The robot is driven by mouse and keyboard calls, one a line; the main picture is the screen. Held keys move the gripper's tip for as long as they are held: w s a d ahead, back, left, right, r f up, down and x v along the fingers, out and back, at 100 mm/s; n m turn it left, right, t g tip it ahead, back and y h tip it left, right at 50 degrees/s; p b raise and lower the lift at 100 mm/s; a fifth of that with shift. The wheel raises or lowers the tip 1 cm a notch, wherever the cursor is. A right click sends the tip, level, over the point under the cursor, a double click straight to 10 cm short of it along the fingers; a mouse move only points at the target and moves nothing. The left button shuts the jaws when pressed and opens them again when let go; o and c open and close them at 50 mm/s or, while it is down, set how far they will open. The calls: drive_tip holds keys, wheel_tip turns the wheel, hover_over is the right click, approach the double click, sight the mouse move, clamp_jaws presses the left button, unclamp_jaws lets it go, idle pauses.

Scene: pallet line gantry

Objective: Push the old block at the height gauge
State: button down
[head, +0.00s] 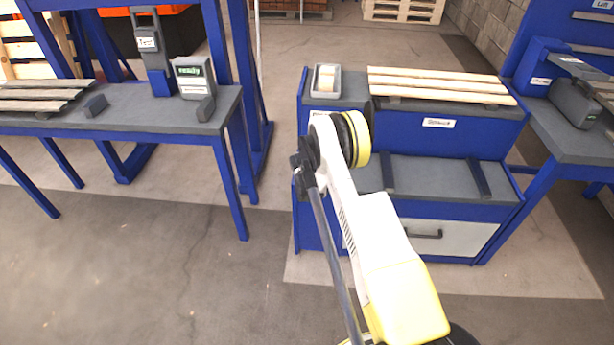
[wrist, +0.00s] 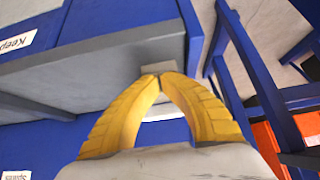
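In the wrist view, the two yellow fingers of my gripper (wrist: 160,78) come together at their tips. A small grey piece (wrist: 161,67) shows just beyond the tips; I cannot tell whether they touch it. The head view does not show the fingers; my arm reaches over the middle bench. On the left table, a grey upright device labelled "Test" (head: 146,42) with a blue foot stands beside a display reading "ready" (head: 194,72). Two small dark grey blocks lie there, one at the left (head: 96,105) and one before the display (head: 205,109). I cannot tell which is the old block.
The middle bench (head: 455,170) holds light slats (head: 435,83) and a small grey tray (head: 326,80). Dark slats (head: 40,96) lie on the left table (head: 150,118). A grey device (head: 575,102) stands on the right table. Floor between the left table and middle bench is clear.

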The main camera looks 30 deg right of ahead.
drive_tip(key=shift+w+d, duration=0.35)
drive_tip(key=shift+w, duration=0.25)
drive_tip(key=s+a, duration=0.3)
drive_tip(key=s, duration=0.2)
drive_tip(key=shift+a, duration=0.2)
idle(0.4)
drive_tip(key=s+a+r+p, duration=0.2)
drive_tip(key=s+r+p, duration=0.1)
drive_tip(key=r, duration=0.7)
drive_tip(key=shift+s+p, duration=0.2)
drive_tip(key=shift+p, duration=0.35)
drive_tip(key=shift+a, duration=0.1)
